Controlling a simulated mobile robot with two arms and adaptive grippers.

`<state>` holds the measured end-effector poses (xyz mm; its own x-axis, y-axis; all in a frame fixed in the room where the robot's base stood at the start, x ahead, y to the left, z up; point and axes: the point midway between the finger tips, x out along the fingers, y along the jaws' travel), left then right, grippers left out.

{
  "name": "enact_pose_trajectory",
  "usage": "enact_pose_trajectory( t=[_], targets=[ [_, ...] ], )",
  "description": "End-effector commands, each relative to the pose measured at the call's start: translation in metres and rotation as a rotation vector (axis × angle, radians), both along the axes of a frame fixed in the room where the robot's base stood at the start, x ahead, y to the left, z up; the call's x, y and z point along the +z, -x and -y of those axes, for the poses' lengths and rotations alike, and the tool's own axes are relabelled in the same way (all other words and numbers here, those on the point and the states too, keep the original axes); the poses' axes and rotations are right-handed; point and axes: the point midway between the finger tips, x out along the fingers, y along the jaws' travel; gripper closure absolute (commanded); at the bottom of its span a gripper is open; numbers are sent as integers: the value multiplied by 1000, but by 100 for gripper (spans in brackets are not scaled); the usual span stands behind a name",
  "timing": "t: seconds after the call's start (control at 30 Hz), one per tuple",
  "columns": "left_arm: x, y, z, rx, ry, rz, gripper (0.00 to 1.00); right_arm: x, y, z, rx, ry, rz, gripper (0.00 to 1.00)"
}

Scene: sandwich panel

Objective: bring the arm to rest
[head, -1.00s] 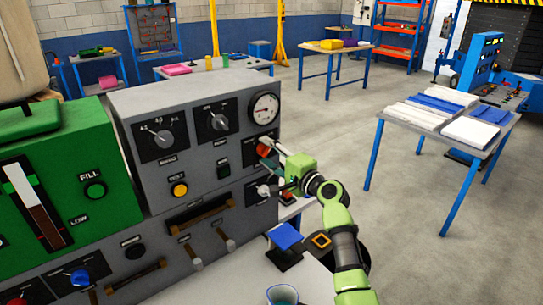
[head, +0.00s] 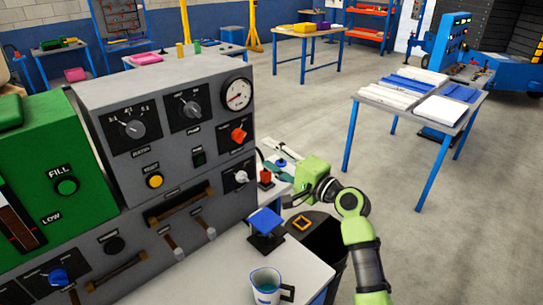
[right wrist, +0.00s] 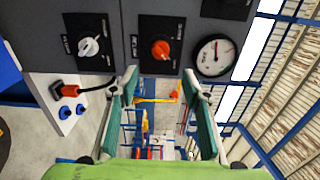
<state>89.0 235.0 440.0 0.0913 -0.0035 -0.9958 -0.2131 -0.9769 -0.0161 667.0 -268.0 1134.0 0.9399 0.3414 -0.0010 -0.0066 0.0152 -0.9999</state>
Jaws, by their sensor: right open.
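My right arm (head: 355,225) comes in from the lower right in the head view, bent at the elbow. My right gripper (head: 285,180) is just right of the grey panel (head: 165,105), apart from it. In the right wrist view its two green-padded fingers (right wrist: 162,110) are spread with nothing between them. The panel's orange knob (head: 238,134) is uncovered; it also shows in the right wrist view (right wrist: 160,50), beside a white knob (right wrist: 88,47) and a round gauge (right wrist: 214,55). My left gripper is not in view.
A cup (head: 268,285) and a blue-topped stand (head: 265,224) are on the white bench (head: 215,275). A dark bin (head: 322,240) stands beside the bench, below my right arm. A table with white and blue slabs (head: 418,95) is at right, with open floor around it.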

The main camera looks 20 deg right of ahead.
Motion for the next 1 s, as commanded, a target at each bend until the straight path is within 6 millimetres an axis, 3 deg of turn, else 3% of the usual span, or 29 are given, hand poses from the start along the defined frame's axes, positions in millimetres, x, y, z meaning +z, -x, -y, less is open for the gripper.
enact_pose_trajectory(
  t=[0.33,0.47,0.57,0.67,0.8,0.9,1.0],
  targets=[
    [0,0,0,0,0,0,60,-2,1,-2,2,8,-4,57],
    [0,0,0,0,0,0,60,-30,15,-17,32,117,-46,57],
    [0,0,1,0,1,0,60,-75,44,-39,91,309,-118,57],
    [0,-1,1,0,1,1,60,-132,90,-63,185,558,-209,57],
    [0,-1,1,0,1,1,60,-201,168,-81,348,899,-329,57],
    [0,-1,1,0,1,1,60,-230,218,-83,453,1081,-394,57],
    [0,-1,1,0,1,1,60,-247,257,-82,538,1209,-442,57]
  ],
)
